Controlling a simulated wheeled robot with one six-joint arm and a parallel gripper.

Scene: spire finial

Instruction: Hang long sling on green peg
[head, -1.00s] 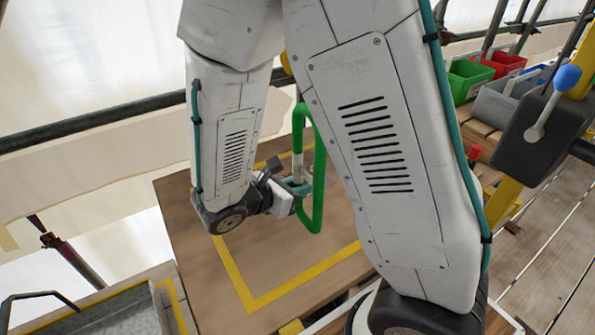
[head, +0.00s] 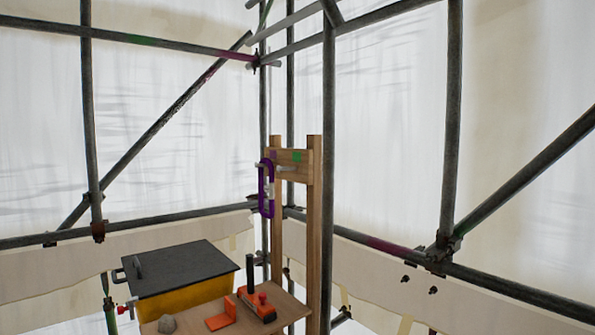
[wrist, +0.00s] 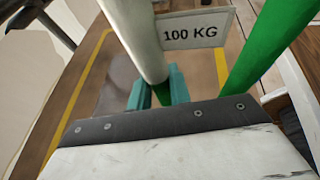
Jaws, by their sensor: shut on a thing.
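A green sling (wrist: 275,42), a long loop with a white section (wrist: 137,40) and a tag reading 100 KG, fills the top of the wrist view. My gripper (wrist: 158,92), with teal fingers, is shut on its white section. The sling's far end is out of frame. In the head view a wooden board (head: 288,172) on two posts bears a purple square and a green square (head: 297,156). A grey peg (head: 287,168) sticks out near the green square and looks bare. A purple sling (head: 266,190) hangs at the board's left side.
Scaffold poles (head: 328,150) stand around the board. A yellow-lined wooden surface (wrist: 112,88) lies below my gripper.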

